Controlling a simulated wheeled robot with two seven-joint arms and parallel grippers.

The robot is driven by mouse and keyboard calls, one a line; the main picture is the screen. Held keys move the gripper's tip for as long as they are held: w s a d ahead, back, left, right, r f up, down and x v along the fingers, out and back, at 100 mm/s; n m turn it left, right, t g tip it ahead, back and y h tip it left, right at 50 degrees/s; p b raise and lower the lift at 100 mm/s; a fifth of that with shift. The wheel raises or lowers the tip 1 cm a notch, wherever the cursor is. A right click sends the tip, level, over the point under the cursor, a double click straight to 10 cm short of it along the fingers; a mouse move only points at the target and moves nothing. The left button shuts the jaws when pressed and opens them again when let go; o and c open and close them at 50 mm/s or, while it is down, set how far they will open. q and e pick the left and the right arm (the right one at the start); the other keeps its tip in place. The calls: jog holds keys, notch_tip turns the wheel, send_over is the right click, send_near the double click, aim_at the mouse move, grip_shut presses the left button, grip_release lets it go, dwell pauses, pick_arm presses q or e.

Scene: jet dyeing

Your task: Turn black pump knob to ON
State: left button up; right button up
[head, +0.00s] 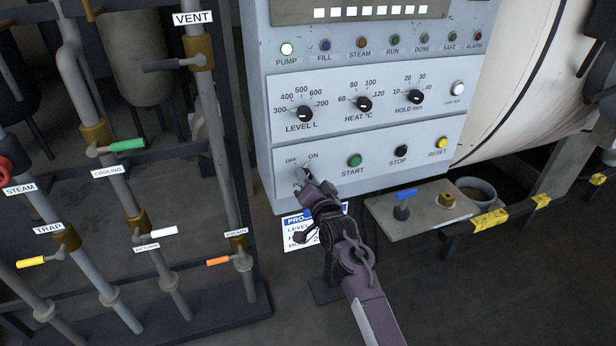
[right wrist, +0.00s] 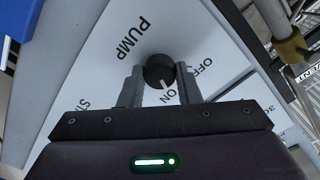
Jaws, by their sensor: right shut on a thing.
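The black pump knob (right wrist: 157,66) shows in the right wrist view between the two fingers of my right gripper (right wrist: 160,84). Its white pointer line points toward the ON label (right wrist: 169,92), with the OFF label (right wrist: 201,66) off to one side. In the head view my right gripper (head: 308,182) reaches up to the lower left of the control panel (head: 275,135) and mostly hides the knob, below the OFF and ON labels. The gripper is shut on the knob. The PUMP lamp (head: 287,49) at the panel's upper left glows white. My left gripper is not in view.
The green START button (head: 354,160), black STOP button (head: 401,151) and yellow RESET button (head: 442,142) lie right of the knob. Level, heat and hold dials sit above. Pipes with coloured valve handles, such as the green one (head: 127,146), stand left. A small shelf (head: 420,225) juts out at lower right.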

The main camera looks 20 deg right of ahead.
jog(key=shift+m, duration=1)
jog(key=shift+p, duration=0.3)
jog(key=o, duration=1)
jog(key=s, duration=0.7)
jog(key=shift+s+d+b, duration=0.15)
jog(key=shift+s+b, duration=0.25)
jog(key=shift+f, duration=0.1)
